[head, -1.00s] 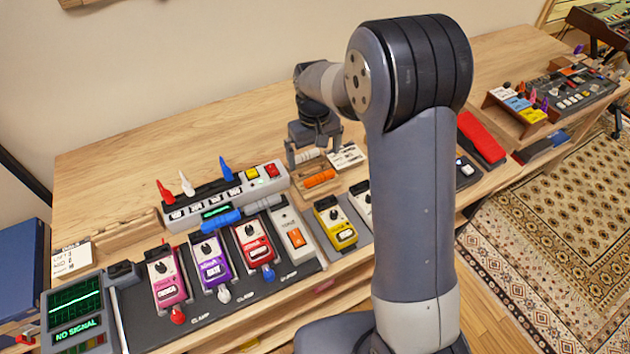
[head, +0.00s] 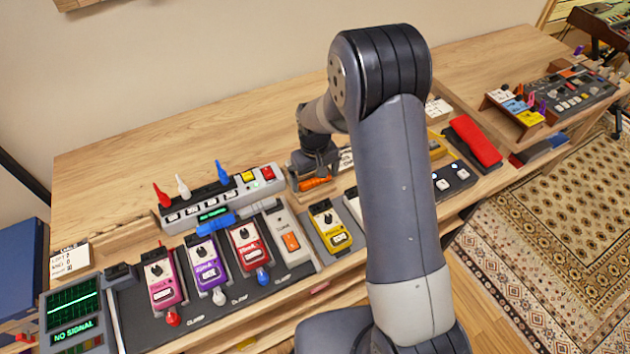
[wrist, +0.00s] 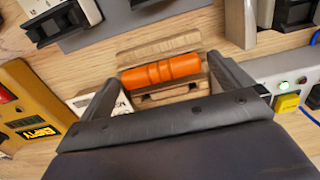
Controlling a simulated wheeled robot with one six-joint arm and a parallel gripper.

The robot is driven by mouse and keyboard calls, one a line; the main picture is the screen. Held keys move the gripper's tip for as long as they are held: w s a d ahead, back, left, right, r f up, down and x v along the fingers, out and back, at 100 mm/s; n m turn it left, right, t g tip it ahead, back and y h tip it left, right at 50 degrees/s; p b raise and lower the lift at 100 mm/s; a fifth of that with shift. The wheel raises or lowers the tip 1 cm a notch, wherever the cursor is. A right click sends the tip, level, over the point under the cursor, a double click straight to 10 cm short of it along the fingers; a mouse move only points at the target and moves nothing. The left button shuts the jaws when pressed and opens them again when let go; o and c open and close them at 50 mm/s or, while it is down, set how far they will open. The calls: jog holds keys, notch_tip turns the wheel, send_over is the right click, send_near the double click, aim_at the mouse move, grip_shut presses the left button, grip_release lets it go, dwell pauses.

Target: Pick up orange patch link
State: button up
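The orange patch link (wrist: 161,71) is a ribbed orange cylinder lying in a wooden holder (wrist: 158,48). In the wrist view it lies crosswise between the two fingers of my gripper (wrist: 165,76), which are apart, one near each end of it. I cannot tell whether the fingers touch it. In the head view my gripper (head: 314,170) is low over the holder, and the orange patch link (head: 315,183) shows just below it, partly hidden by the gripper.
A grey switch box (head: 215,210) with red, white and blue levers stands left of the holder. Coloured pedals, including a yellow one (head: 330,227), stand in front. A small white card (wrist: 100,103) lies close to one finger. The wooden bench top (head: 130,150) behind is clear.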

jog(key=c, duration=0.8)
